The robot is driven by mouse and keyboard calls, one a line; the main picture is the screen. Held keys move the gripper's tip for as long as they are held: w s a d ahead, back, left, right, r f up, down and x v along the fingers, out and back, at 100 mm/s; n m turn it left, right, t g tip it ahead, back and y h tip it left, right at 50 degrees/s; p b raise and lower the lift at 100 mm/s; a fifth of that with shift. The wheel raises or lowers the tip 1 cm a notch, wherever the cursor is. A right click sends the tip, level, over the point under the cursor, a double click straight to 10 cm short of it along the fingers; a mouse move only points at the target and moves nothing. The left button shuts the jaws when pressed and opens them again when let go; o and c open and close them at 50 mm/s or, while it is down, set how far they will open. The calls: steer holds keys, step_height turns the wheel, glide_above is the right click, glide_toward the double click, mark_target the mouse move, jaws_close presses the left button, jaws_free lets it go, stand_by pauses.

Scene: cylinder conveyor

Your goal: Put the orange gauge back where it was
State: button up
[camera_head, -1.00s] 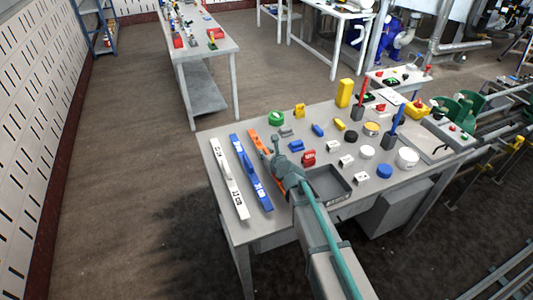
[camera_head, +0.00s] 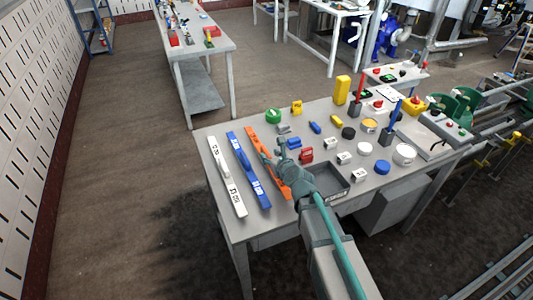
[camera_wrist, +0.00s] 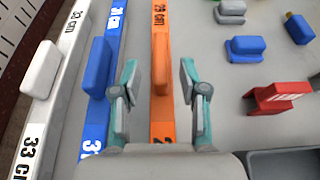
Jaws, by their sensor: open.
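The orange gauge (camera_head: 256,138) lies on the table, right of the blue gauge (camera_head: 248,170) and roughly parallel to it. A white gauge (camera_head: 226,176) lies left of the blue one. In the wrist view, the orange gauge (camera_wrist: 163,132) runs between the open fingers of my gripper (camera_wrist: 159,82), one finger on each side of its raised orange grip. Gaps show on both sides. The blue gauge (camera_wrist: 115,20) and white gauge (camera_wrist: 60,65) are left of the fingers. In the head view, my gripper (camera_head: 273,154) hides part of the orange gauge.
A dark grey tray (camera_head: 343,172) stands right of my gripper. A red block (camera_head: 306,155) and several small blocks and cylinders crowd the table (camera_head: 222,218) further right. The floor left of the table is clear.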

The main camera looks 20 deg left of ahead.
steer(key=v, duration=0.4)
steer(key=shift+s+d+r, duration=0.1)
steer(key=shift+s+d, duration=0.05)
